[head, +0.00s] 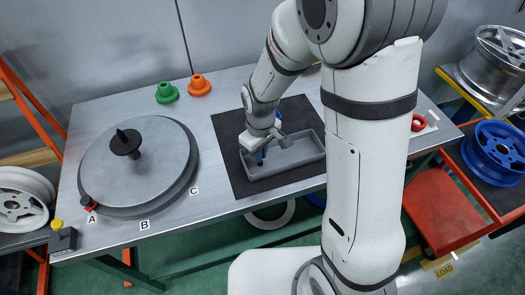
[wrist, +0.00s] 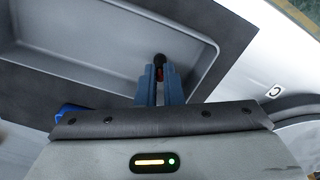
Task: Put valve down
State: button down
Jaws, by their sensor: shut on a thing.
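My gripper (head: 260,157) points down at the left end of the grey tray (head: 300,160) on the dark mat. In the wrist view its blue fingers (wrist: 160,82) are shut on the valve (wrist: 159,59), a small piece with a dark round end and a bit of red. Most of the valve is hidden between the fingers. The tray's wall and floor (wrist: 110,45) lie beyond the fingertips. The valve cannot be made out in the head view, and I cannot tell whether it touches the tray.
A large grey turntable (head: 165,160) with a black knob and marks A, B and C stands left of the mat (head: 232,140). Green (head: 167,92) and orange (head: 199,85) hubs sit at the back. Bare table separates turntable and mat.

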jog(key=shift+f, duration=0.25)
jog(key=c, duration=1.6)
grip_release()
jog(key=shift+r, duration=0.1)
jog(key=shift+o, duration=0.2)
notch_tip(320, 180, up, 12)
jog(key=s+d+r+m+t, duration=0.1)
jog(key=s+d+r+m, duration=0.2)
jog(key=s+d, duration=0.3)
jog(key=s+d+r+m+t, duration=0.1)
jog(key=s+d+r+m, duration=0.2)
jog(key=s+d+m, duration=0.2)
jog(key=shift+s+d+r+m+t, duration=0.3)
jog(key=shift+s+d+m, duration=0.1)
jog(key=shift+d, duration=0.8)
